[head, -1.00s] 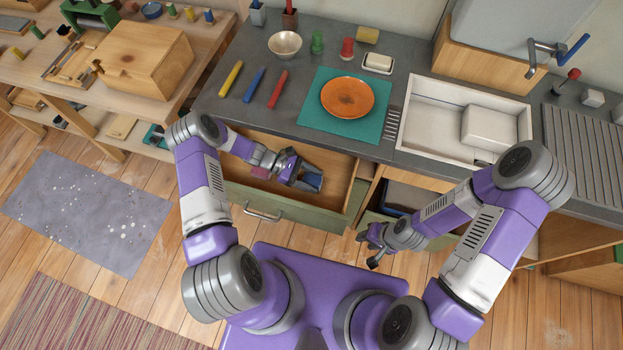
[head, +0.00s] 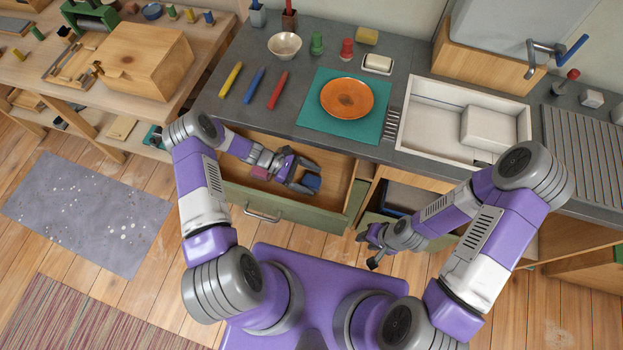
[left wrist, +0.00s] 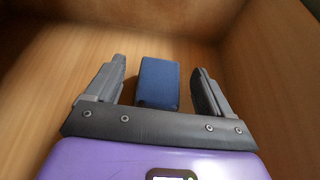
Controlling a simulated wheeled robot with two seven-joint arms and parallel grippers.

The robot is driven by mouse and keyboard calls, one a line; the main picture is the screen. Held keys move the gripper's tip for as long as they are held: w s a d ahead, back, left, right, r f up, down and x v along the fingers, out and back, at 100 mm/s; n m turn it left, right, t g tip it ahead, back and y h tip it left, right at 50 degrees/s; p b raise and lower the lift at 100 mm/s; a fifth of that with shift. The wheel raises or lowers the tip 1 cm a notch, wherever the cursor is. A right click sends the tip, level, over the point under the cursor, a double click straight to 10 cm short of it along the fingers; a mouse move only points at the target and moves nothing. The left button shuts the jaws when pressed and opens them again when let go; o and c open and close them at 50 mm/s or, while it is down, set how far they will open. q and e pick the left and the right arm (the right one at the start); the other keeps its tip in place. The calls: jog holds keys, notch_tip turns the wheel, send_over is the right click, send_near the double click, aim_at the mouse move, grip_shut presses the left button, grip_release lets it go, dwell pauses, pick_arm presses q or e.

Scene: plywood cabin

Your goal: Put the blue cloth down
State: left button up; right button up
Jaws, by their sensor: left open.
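The blue cloth (head: 312,182), a small folded block, lies inside the open drawer (head: 340,178). My left gripper (head: 309,178) reaches into the drawer and is open around the cloth. In the left wrist view the cloth (left wrist: 158,84) sits between the two spread fingers (left wrist: 160,88), with a gap on each side. The drawer's wooden floor shows around it. My right gripper (head: 368,250) is apart from the drawer, low in front of the cabinet, with its fingers spread and nothing seen between them.
A dark pink item (head: 260,173) lies in the drawer beside my left gripper. The drawer walls stand close around that gripper. The counter above holds an orange plate (head: 347,98) on a teal mat (head: 312,122), several crayon-like sticks and a white sink (head: 430,140).

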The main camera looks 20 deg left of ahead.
pick_arm(q)
jog(key=v, duration=1.1)
